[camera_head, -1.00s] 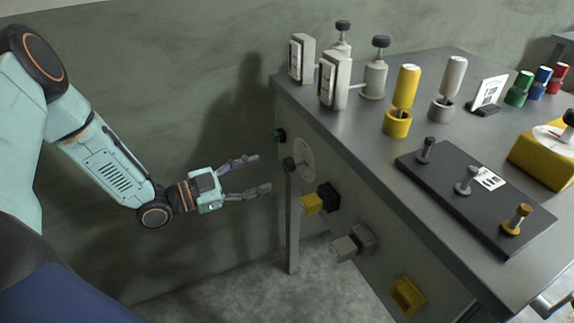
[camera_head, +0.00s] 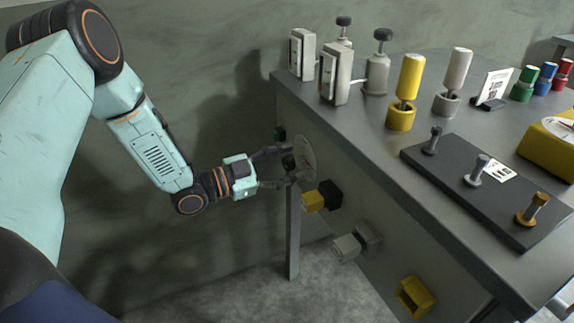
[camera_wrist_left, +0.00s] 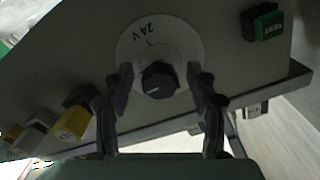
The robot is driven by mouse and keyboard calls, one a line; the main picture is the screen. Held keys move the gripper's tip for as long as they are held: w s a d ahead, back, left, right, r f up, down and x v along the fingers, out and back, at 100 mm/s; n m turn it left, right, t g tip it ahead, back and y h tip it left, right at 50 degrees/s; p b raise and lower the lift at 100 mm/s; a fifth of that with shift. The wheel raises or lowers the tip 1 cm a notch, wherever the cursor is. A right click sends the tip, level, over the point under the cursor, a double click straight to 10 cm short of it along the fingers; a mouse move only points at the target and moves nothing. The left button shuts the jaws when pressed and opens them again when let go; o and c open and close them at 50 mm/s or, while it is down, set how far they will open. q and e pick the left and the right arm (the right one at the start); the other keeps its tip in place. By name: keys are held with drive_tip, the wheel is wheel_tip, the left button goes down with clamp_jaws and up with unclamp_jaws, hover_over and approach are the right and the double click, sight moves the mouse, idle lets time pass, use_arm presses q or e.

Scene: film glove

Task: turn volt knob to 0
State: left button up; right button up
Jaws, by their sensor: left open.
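The volt knob is a small black knob (camera_wrist_left: 159,80) on a round pale dial (camera_wrist_left: 190,42) marked 24 V, on the side panel of the bench. In the head view the dial (camera_head: 306,160) shows at the bench's left face, and the knob (camera_head: 289,162) is partly hidden by my fingers. My left gripper (camera_head: 287,165) is open at the knob. In the left wrist view its fingers (camera_wrist_left: 160,85) stand on either side of the knob, with gaps visible. A light pointer line shows on the knob. My right gripper is not in view.
A green button (camera_wrist_left: 264,22) sits beside the dial. A yellow-and-black connector (camera_head: 316,200), a grey one (camera_head: 348,245) and a yellow socket (camera_head: 414,297) are on the same panel. Several switches, posts and handles stand on the grey bench top (camera_head: 375,132). Open floor lies left of the bench.

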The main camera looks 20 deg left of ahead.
use_arm(q)
drive_tip(key=c, duration=1.2)
drive_tip(key=shift+n, duration=0.3)
drive_tip(key=n+p, duration=0.2)
drive_tip(key=n, duration=0.2)
drive_tip(key=shift+r, duration=0.1)
drive_tip(key=n+p, duration=0.1)
drive_tip(key=n, duration=0.3)
drive_tip(key=shift+n+p, duration=0.3)
drive_tip(key=shift+p, duration=0.1)
drive_tip(key=n+p, duration=0.1)
drive_tip(key=n, duration=0.7)
drive_tip(key=shift+p, duration=0.35)
drive_tip(key=shift+n, duration=0.5)
